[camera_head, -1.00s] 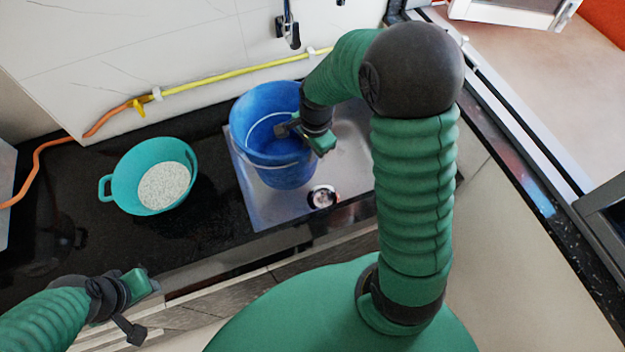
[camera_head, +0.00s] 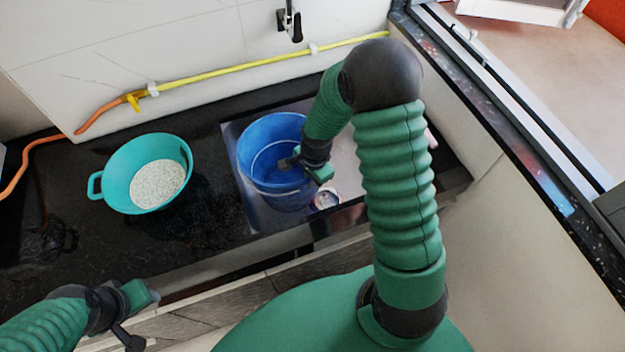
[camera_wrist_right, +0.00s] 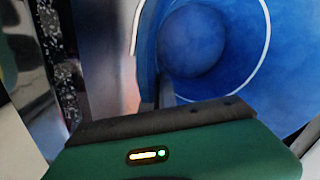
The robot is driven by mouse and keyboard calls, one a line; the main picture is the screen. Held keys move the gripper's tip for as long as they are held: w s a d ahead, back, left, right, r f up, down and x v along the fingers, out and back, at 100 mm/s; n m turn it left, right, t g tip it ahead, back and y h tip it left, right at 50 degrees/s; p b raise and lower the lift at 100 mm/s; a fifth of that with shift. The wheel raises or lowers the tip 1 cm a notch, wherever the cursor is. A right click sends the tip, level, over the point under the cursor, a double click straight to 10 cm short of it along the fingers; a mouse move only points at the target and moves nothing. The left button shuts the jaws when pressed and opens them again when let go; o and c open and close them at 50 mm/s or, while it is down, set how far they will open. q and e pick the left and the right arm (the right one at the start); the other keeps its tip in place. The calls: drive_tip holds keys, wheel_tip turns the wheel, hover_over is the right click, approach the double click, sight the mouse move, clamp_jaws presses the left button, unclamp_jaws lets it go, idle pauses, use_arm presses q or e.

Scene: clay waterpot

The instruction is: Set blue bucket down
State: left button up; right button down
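The blue bucket (camera_head: 270,135) stands upright in the steel sink in the head view, partly covered by my right arm. Its pale wire handle shows against the blue side. My right gripper (camera_head: 288,162) is at the bucket's right side and appears shut on its rim. In the right wrist view, the bucket (camera_wrist_right: 215,60) fills the upper right, with a dark finger against its edge. Whether the bottom touches the sink cannot be seen. My left gripper (camera_head: 137,318) is at the lower left, away from the bucket; its finger gap is unclear.
A teal colander (camera_head: 120,170) with white grains sits on the black counter (camera_head: 205,210), left of the sink (camera_head: 240,190). A yellow hose (camera_head: 230,72) runs along the tiled wall. A tap (camera_head: 290,22) hangs above the sink. Counter between colander and sink is clear.

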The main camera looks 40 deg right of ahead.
drive_tip(key=shift+w+a, duration=0.1)
drive_tip(key=shift+a, duration=0.05)
drive_tip(key=shift+f, duration=0.2)
drive_tip(key=c, duration=1.7)
unclamp_jaws()
drive_tip(key=r, duration=0.4)
drive_tip(key=s+r+p, duration=0.1)
drive_tip(key=r, duration=0.7)
drive_tip(key=shift+s+d+r+p, duration=0.2)
drive_tip(key=shift+s+p, duration=0.05)
drive_tip(key=shift+p, duration=0.1)
